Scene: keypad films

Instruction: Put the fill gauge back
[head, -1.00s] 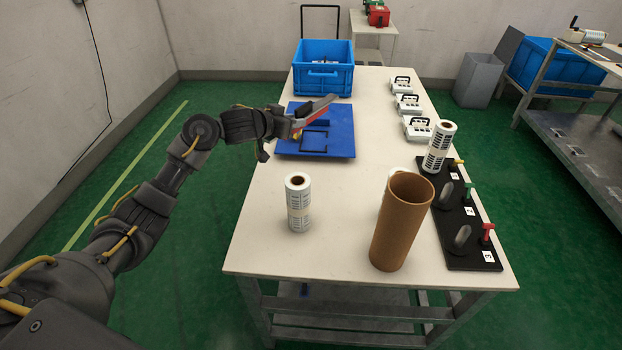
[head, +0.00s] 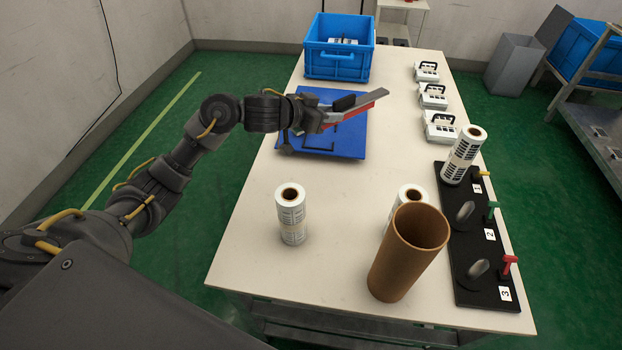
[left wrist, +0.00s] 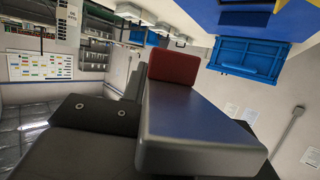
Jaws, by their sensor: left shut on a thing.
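My left gripper (head: 322,113) is shut on a long, flat grey and red piece (head: 362,103), which appears to be the fill gauge. The piece points right, above the blue board (head: 350,146). In the left wrist view the held grey piece (left wrist: 200,125) fills the middle, with a red part (left wrist: 173,68) at its far end. The blue board lies on the table and shows dark outlines, partly hidden by my gripper. I cannot tell if the piece touches the board. My right gripper is not in view.
A blue crate (head: 338,66) stands behind the board. White label rolls (head: 291,215) and a brown tube (head: 396,270) stand on the near table (head: 250,240). A black rack (head: 460,245) with coloured levers and several white devices (head: 440,127) line the right side.

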